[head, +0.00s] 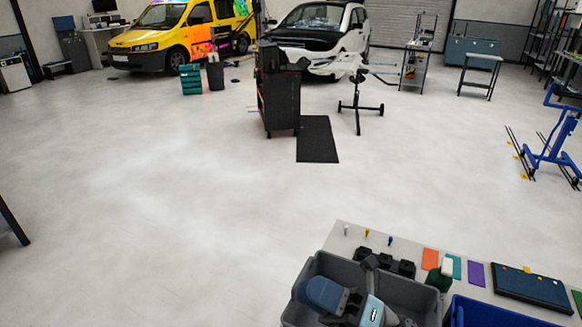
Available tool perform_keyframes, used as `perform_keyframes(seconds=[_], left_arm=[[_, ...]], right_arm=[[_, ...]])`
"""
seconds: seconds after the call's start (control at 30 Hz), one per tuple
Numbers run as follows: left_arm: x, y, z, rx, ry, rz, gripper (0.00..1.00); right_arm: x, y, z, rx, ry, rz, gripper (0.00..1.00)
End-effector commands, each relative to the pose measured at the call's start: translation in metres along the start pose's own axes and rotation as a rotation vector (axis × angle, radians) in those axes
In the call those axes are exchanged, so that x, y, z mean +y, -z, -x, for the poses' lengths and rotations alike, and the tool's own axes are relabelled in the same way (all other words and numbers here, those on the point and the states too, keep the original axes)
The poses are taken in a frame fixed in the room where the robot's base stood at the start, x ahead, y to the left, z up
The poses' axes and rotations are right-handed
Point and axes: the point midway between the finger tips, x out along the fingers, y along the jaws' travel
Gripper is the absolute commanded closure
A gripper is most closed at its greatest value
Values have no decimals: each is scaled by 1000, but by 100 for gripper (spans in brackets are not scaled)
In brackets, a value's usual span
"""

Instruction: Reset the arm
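My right arm shows low in the head view, over a grey open bin (318,266) at the near edge of a light work table (345,235). The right gripper (350,304) is a dark and blue-grey shape in front of the bin's inside. Its fingertips do not show clearly, so I cannot tell whether it is open or holds something. It hides part of the bin's contents. My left arm and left gripper are out of view.
Black blocks (397,267), coloured cards (430,259), a dark panel (530,287) and a blue bin (480,315) are close by on the table. A black tool cart (279,100), a yellow van (165,38) and a white car (340,35) stand farther back.

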Motion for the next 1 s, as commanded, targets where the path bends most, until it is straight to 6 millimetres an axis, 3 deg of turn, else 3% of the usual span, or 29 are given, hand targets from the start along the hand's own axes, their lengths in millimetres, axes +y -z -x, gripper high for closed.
perform_keyframes(seconds=[0.1,0.2,0.27,0.4,0.5,0.6,0.7,1.0], left_arm=[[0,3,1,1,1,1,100],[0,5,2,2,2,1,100],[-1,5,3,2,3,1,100],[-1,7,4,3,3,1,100],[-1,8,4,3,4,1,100],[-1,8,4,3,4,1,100],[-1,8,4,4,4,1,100],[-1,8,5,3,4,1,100]], right_arm=[[-42,-19,56,-412,88,-405,66],[-83,-16,120,-748,147,-737,66],[-105,-4,159,-931,175,-911,66],[-140,42,239,-1292,218,-1245,66],[-152,76,279,-1480,231,-1409,66],[-158,102,304,-1605,239,-1514,66],[-160,115,316,-1668,240,-1566,66],[-160,118,319,-1682,241,-1579,66]])
